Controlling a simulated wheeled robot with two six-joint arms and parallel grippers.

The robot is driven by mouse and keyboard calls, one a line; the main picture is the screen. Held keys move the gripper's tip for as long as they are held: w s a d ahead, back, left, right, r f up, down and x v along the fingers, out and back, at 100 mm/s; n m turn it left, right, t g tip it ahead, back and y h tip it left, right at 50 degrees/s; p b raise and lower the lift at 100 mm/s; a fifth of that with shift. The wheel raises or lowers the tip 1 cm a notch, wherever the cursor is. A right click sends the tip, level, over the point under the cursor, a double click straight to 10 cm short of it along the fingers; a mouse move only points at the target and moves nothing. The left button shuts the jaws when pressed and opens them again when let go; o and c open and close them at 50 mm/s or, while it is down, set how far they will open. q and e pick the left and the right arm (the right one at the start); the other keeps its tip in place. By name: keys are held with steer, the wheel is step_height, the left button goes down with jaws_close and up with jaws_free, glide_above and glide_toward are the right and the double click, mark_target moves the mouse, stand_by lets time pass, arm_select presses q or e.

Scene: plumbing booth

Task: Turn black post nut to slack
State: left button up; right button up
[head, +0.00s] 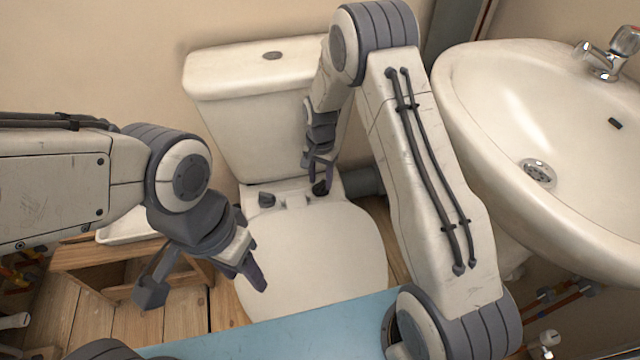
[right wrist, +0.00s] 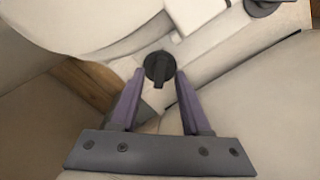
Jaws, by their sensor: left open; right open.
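The black post nut (head: 320,189) sits at the right rear of the toilet, at the seat hinge beneath the cistern. In the right wrist view the black nut (right wrist: 159,67) is round with a raised bar across it. My right gripper (head: 321,177) is open above it; in the wrist view its two purple fingers (right wrist: 159,75) are on either side of the nut, with a visible gap on each side. My left gripper (head: 254,262) is open and empty over the left side of the toilet lid.
A dark grey nut (head: 267,200) sits at the left hinge. The toilet cistern (head: 255,80) rises behind, and the washbasin (head: 480,130) is on the right. A wooden box (head: 85,255) stands at left; a blue surface (head: 290,325) lies in front.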

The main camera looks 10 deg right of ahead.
steer(key=shift+f, duration=0.5)
steer(key=shift+c, duration=0.4)
jaws_close()
